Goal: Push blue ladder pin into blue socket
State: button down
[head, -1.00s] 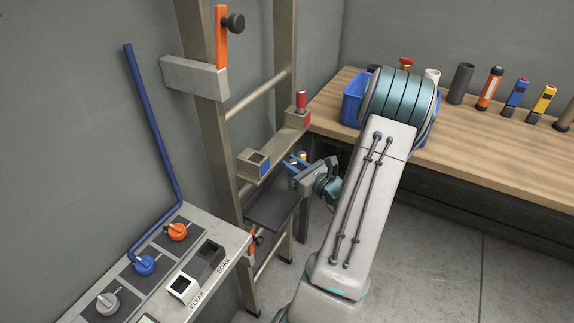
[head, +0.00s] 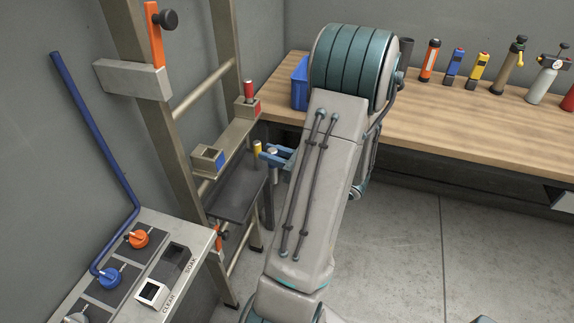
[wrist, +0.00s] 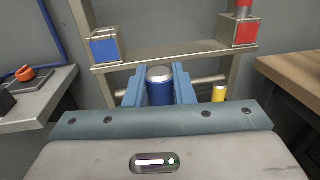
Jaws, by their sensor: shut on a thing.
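The blue pin (wrist: 160,92), with a silver top, is upright between the blue fingers of my gripper (wrist: 160,88) in the wrist view. My gripper (head: 272,156) is shut on it. In the head view only the pin's silver top (head: 272,149) shows between the fingers. The blue socket (wrist: 104,47) is a tan box with a blue front plate on the ladder's rail, ahead and left of the held pin. It also shows in the head view (head: 207,159), apart from the pin. The inside of the socket is hard to make out.
A red socket (head: 247,106) holds a red pin (head: 249,90) at the rail's right end. A yellow pin (head: 257,148) stands close beside my gripper, near the dark shelf (head: 232,197). A wooden bench (head: 450,130) is at right, a control panel (head: 140,270) at left.

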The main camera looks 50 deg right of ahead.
jog(key=w+a+r+n+g+y+p, duration=0.1)
jog(key=w+a+r+y+p, duration=0.1)
jog(key=r, duration=0.4)
jog(key=w+a+r+n+g+y+p, duration=0.1)
jog(key=w+a+r+n+y+p, duration=0.1)
jog(key=w+a+r, duration=0.2)
jog(key=w+a+r+n+g+y+p, duration=0.1)
jog(key=a+r, duration=0.4)
jog(key=r, duration=0.5)
jog(key=w+y+p, duration=0.1)
jog(key=w, duration=0.1)
jog(key=shift+w+a+n+y+p, duration=0.3)
jog(key=shift+w+n, duration=0.05)
jog(key=shift+n, duration=0.05)
jog(key=shift+f+b, duration=1.9)
jog(key=shift+f, duration=1.05)
jog(key=shift+f+b, duration=1.65)
jog(key=shift+f, duration=1.1)
jog(key=c, duration=1.1)
grip_release()
jog(key=shift+c, duration=0.2)
